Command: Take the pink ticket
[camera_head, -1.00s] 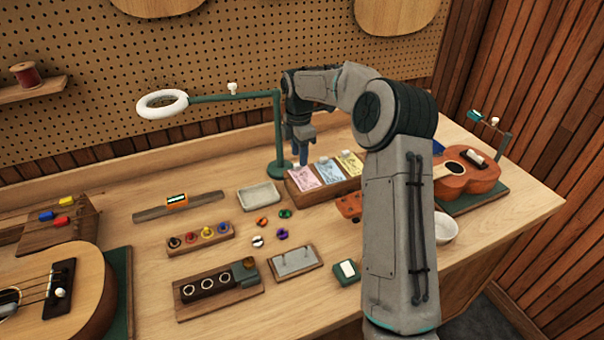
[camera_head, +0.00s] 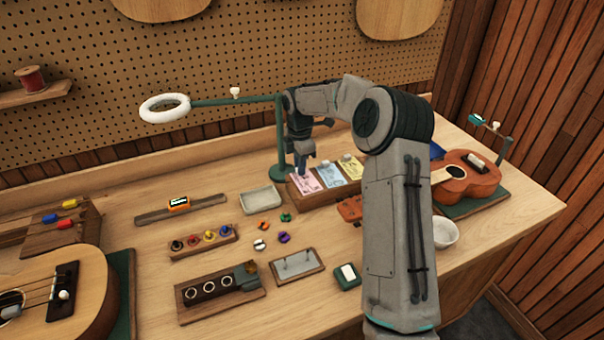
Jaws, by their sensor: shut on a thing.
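The pink ticket (camera_head: 307,183) lies at the left end of a row of tickets on a wooden holder (camera_head: 318,198), beside a light blue ticket (camera_head: 329,173) and a yellow ticket (camera_head: 352,167). My gripper (camera_head: 303,172) points down at the top edge of the pink ticket and is shut on it there. The fingers hide that top edge. The ticket still appears to rest on the holder; I cannot see a gap under it.
A green lamp post (camera_head: 281,140) with a white ring (camera_head: 165,107) stands just left of my gripper. A grey tray (camera_head: 262,199) lies to the left. A ukulele (camera_head: 467,178) lies right of my arm. Small colored pegs lie in front.

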